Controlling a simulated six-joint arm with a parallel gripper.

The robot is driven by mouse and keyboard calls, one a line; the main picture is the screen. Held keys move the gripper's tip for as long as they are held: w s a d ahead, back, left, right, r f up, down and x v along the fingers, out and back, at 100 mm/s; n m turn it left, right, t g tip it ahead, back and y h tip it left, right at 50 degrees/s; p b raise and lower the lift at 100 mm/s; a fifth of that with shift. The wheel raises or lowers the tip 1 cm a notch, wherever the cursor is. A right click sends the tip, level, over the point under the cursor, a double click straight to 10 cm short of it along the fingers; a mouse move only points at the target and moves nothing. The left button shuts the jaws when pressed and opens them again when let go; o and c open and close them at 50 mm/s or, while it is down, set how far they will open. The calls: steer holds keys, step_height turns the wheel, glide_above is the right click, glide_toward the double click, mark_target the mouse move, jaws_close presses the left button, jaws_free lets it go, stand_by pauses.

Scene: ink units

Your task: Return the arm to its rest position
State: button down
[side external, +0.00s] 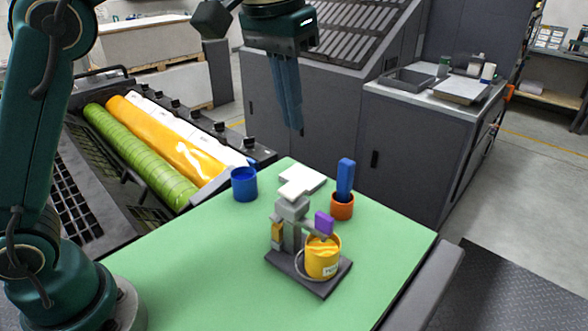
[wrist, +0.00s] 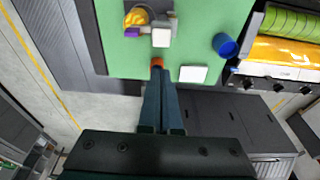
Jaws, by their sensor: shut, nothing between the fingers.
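My gripper (side external: 291,128) hangs high above the far side of the green table (side external: 185,255), fingers pointing down and closed together with nothing between them. In the wrist view my gripper (wrist: 158,70) shows as two long blue fingers side by side. Below it on the table is a grey ink unit (side external: 290,215) on a dark base, with a yellow pot (side external: 322,262) and a purple block (side external: 324,223). An orange cup (side external: 342,208) holds an upright blue block (side external: 345,178). A blue cup (side external: 244,186) stands apart to the left.
A white square pad (side external: 305,179) lies near the table's far edge. A press with green (side external: 140,155) and yellow rollers (side external: 175,140) stands to the left. A grey cabinet (side external: 410,150) with trays stands behind. The table's front left is clear.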

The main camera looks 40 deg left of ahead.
steer(key=shift+s+r, duration=0.1)
steer(key=shift+r, duration=0.65)
steer(key=s+a+r+t, duration=0.25)
steer(key=s+a, duration=0.25)
steer(key=s, duration=0.4)
steer(key=s+a+f, duration=0.1)
steer(key=s+f, duration=0.5)
steer(key=f, duration=0.7)
steer(key=shift+s+f+t, duration=0.15)
steer(key=shift+f+t, duration=0.05)
steer(key=shift+t, duration=0.25)
